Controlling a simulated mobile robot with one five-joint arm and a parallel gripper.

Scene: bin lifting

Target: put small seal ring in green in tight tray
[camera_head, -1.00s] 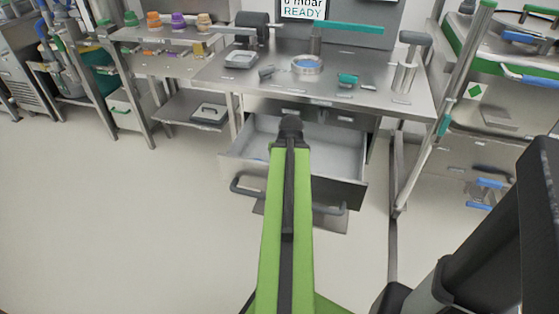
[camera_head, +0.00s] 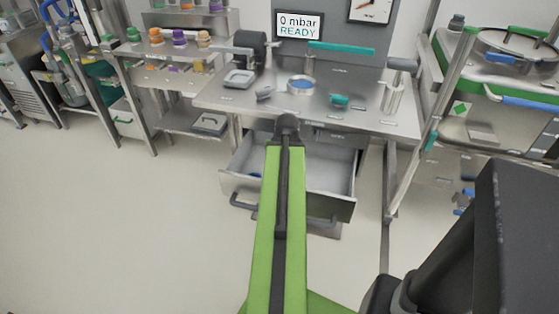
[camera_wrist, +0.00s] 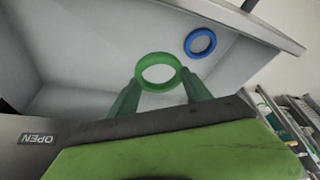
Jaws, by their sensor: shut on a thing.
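My gripper (camera_wrist: 163,91) is shut on a green seal ring (camera_wrist: 141,68). The ring is held between two green fingers above the inside of a grey drawer. A blue ring (camera_wrist: 190,48) lies apart from it on the drawer floor. In the head view the open drawer (camera_head: 340,207) sits under the bench, and my arm hides its middle; my gripper does not show there. A small metal tray (camera_head: 239,78) stands on the bench at the left; I cannot tell whether it is the tight tray.
The steel bench (camera_head: 400,121) holds a round metal dish with blue inside (camera_head: 300,85), a teal piece (camera_head: 339,100) and upright metal cylinders (camera_head: 392,98). A shelf with coloured caps (camera_head: 179,38) stands at the left. Floor in front is clear.

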